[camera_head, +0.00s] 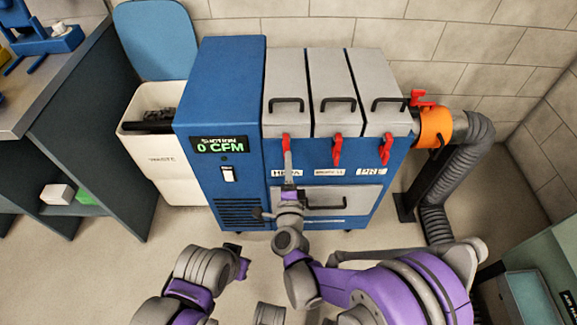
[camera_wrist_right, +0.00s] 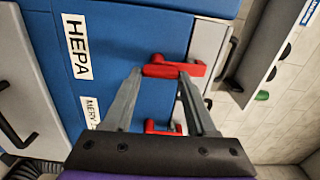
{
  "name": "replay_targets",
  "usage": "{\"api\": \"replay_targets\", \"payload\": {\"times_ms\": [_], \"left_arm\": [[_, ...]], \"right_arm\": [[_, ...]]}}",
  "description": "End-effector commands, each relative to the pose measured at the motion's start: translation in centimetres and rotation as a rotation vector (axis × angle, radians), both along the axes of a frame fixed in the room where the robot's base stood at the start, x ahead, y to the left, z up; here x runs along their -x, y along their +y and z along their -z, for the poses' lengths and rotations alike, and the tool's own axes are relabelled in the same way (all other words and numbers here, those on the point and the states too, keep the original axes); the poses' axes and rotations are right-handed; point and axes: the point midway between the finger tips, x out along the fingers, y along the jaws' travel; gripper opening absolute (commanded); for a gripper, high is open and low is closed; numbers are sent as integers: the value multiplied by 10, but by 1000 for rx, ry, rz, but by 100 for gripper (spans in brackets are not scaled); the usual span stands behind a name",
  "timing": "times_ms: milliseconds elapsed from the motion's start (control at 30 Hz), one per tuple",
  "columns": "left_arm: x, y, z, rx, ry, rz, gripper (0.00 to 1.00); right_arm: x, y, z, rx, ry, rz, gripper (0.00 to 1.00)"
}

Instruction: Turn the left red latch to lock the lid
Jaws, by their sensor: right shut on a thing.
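The left red latch (camera_head: 286,142) is on the blue machine's front, at the edge of the leftmost grey lid (camera_head: 284,72). In the right wrist view the latch (camera_wrist_right: 172,69) sits between my fingertips, above the HEPA label (camera_wrist_right: 75,47). My right gripper (camera_head: 288,168) reaches up to the latch from below and is shut on it; the gripper (camera_wrist_right: 165,73) hides part of the latch in the head view. The lid lies down flat. My left gripper (camera_head: 238,258) is low in front of the machine, away from the latch; its jaws are unclear.
Two more red latches (camera_head: 337,150) (camera_head: 361,150) are to the right, below their closed lids. The display (camera_head: 220,146) reads 0 CFM. An orange collar (camera_head: 435,127) and grey duct (camera_head: 470,165) are at the right. A white bin (camera_head: 160,150) stands at the left.

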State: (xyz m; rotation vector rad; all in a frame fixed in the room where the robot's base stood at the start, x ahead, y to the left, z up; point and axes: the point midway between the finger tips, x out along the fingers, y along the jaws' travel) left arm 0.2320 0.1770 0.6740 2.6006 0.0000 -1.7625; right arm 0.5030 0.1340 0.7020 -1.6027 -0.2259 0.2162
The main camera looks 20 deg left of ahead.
Motion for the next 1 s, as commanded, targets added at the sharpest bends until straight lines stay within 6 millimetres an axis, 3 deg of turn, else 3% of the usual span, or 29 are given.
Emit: {"api": "replay_targets", "payload": {"times_ms": [667,700,833,1000], "left_arm": [[0,0,1,0,0,0,0],[0,0,1,0,0,0,0],[0,0,1,0,0,0,0],[0,0,1,0,0,0,0]], "right_arm": [[0,0,0,-59,17,0,2],[0,0,0,-59,17,0,63],[0,0,0,-58,17,0,86],[0,0,0,-57,16,0,88]]}}
